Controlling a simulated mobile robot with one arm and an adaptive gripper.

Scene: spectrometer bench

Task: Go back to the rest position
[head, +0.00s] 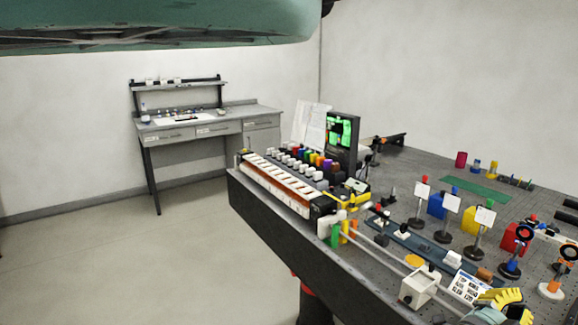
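My gripper does not show clearly in the head view. A large teal shape fills the top left of the picture, close to the camera, and I cannot tell if it is mine. The spectrometer bench (270,215) is a dark grey table with a perforated top, running from the middle to the lower right. No gripper fingers can be made out at the objects on it.
The bench holds a rack of white and coloured pieces (285,185), a green-lit screen (340,132), optics on posts (447,215), and yellow items (502,298) near the front edge. A grey desk (215,128) stands at the back wall. The left floor (110,265) is clear.

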